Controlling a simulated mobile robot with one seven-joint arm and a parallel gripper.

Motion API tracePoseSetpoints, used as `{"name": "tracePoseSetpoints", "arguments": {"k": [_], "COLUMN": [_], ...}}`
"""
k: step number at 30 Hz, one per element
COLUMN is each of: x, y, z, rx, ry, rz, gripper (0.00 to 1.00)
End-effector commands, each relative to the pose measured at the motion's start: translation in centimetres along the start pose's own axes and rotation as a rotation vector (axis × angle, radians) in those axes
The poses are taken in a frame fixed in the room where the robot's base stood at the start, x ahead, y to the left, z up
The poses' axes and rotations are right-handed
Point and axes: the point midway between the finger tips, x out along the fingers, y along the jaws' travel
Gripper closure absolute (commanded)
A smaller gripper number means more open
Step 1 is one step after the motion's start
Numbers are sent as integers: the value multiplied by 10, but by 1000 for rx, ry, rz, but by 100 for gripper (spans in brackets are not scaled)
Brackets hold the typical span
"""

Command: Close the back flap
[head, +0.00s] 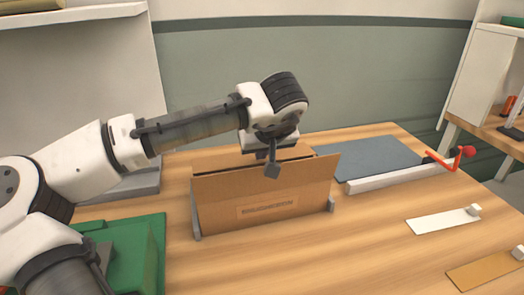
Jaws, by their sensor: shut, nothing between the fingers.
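A brown cardboard box (220,215) stands on the wooden table between small grey brackets, its printed front facing me. Its front panel rises high and hides most of the box's inside. Behind that panel's top edge a strip of cardboard (215,161) shows. It may be the back flap, but I cannot tell its angle. My gripper (272,171) points down at the top middle of the box, its tip overlapping the upper front panel in the picture. It is shut and empty. I cannot tell whether it touches the cardboard.
A green block or tray (140,250) sits at the front left. A blue-grey board (375,158) with a white bar (385,180) and red-orange handle (455,160) lies right of the box. White (440,221) and tan (487,271) strips lie at right. The front middle table is clear.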

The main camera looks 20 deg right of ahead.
Motion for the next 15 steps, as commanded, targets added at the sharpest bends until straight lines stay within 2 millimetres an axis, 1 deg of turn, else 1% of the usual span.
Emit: {"name": "tracePoseSetpoints", "arguments": {"k": [6,15], "x": [6,5], "y": [1,0], "z": [9,8], "rx": [0,0], "ry": [-3,-1], "rz": [4,-1], "gripper": [100,100]}}
